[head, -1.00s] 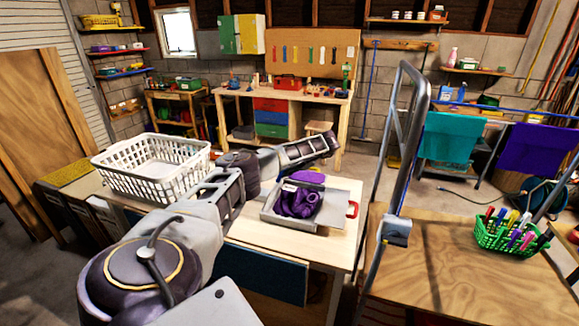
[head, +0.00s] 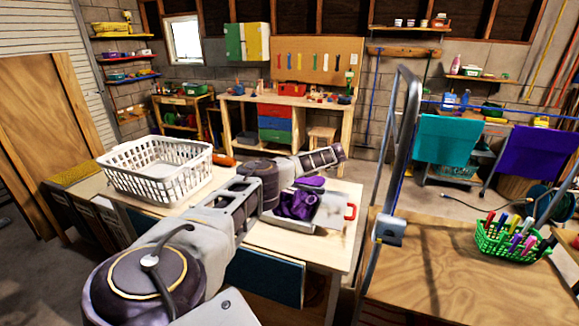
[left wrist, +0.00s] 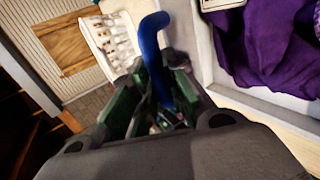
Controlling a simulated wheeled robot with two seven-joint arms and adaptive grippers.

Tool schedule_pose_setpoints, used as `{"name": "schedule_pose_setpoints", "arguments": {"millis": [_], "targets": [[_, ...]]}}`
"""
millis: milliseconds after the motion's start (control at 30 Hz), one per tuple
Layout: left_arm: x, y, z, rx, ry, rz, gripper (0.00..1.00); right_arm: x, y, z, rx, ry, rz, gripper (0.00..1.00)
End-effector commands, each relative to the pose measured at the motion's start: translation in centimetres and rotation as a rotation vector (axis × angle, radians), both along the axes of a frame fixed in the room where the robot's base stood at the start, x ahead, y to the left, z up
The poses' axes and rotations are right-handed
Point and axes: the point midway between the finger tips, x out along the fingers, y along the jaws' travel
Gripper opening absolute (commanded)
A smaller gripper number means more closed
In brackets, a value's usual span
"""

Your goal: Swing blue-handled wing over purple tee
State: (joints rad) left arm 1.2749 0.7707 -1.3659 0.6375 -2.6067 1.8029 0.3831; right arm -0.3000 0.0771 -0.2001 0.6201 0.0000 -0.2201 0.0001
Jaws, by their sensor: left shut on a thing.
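The purple tee (head: 298,205) lies bunched in a shallow grey folding board (head: 325,213) on the light wood table. A red handle (head: 350,211) sticks out from the board's right side. My left arm covers the board's left side in the head view. In the left wrist view, my left gripper (left wrist: 160,92) is shut on the blue handle (left wrist: 151,50), which stands up between the green-padded fingers. The tee (left wrist: 265,50) is to the right, behind the board's pale wall (left wrist: 205,55). The wing's tilt is hidden. My right gripper is not in view.
A white laundry basket (head: 155,172) stands left of my arm on the table. An orange object (head: 223,160) lies beside it. A metal frame post (head: 395,170) rises right of the table. A green basket of pens (head: 507,243) sits on a separate wooden top.

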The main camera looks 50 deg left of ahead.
Motion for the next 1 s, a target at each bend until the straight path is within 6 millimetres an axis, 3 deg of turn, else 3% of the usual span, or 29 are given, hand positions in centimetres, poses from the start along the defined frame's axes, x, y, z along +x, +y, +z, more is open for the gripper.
{"name": "schedule_pose_setpoints", "arguments": {"millis": [33,67,133,667,1000], "targets": [[-0.5,0.3,-0.4,-0.001,0.007,0.009,0.00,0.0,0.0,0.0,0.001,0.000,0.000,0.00],[-0.5,0.3,-0.4,-0.001,0.007,0.009,0.17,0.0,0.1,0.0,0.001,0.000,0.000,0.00],[-0.4,0.2,-0.4,-0.001,0.006,0.008,0.25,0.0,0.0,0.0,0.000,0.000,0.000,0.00],[0.4,-0.6,0.4,-0.001,0.000,0.001,0.25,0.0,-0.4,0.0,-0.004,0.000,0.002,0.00],[2.3,-3.6,2.8,-0.002,-0.001,0.002,0.25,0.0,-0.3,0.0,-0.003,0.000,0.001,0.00]]}}
